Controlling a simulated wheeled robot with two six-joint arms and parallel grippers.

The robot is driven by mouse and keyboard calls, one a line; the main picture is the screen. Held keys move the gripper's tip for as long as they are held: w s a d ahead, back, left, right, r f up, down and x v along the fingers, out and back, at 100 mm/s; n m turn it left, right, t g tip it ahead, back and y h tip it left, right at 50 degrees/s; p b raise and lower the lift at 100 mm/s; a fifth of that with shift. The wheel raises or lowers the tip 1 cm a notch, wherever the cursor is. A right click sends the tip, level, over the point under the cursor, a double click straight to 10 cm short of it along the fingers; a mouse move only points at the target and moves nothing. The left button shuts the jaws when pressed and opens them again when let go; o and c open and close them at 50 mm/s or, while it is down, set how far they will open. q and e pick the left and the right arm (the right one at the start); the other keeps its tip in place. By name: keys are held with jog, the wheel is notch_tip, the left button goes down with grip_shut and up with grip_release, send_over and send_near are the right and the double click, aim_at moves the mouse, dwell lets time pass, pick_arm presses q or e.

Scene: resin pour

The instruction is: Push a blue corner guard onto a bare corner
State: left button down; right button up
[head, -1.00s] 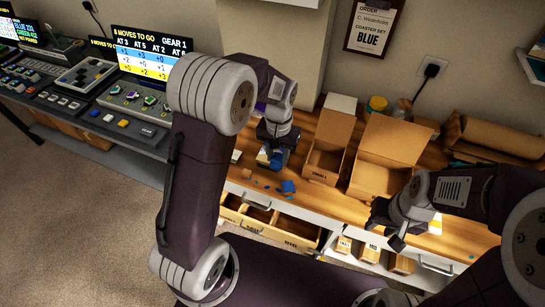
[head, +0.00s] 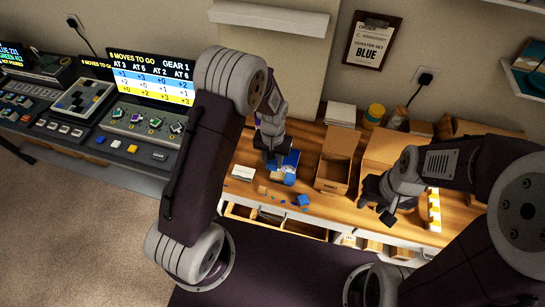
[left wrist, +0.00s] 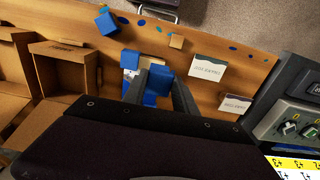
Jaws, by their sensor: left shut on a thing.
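My left gripper (head: 274,162) is shut on a blue corner guard, seen between the fingers in the left wrist view (left wrist: 155,82). It is low over the wooden worktop. Right beside it is a small item with blue, white and tan parts (head: 289,178), also in the left wrist view (left wrist: 131,60). The gripper hides part of it, and I cannot tell whether the guard touches its corner. A loose blue guard (head: 303,200) lies nearer the front edge, also in the left wrist view (left wrist: 106,23). My right gripper (head: 378,209) looks open and empty, above the worktop at right.
A small tan block (head: 262,190) and a white card (head: 243,173) lie near the left gripper. An open cardboard box (head: 334,172) stands to its right, with a larger box (head: 385,150) beyond. Open drawers (head: 270,218) jut out below the front edge. A control console (head: 150,125) stands at left.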

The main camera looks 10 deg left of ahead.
pick_arm(q)
jog(key=shift+a+f, duration=0.25)
jog(key=shift+f, duration=0.2)
jog(key=shift+a+f+b, duration=0.1)
jog(key=shift+f+b, duration=0.3)
jog(key=shift+b, duration=0.2)
jog(key=f+b, duration=0.3)
jog(key=f, duration=0.1)
jog(key=shift+d+b, duration=0.3)
jog(key=shift+a+f, duration=0.15)
jog(key=shift+f, duration=0.35)
jog(key=shift+r, duration=0.1)
jog(key=shift+f+b, duration=0.35)
jog(key=shift+f, duration=0.2)
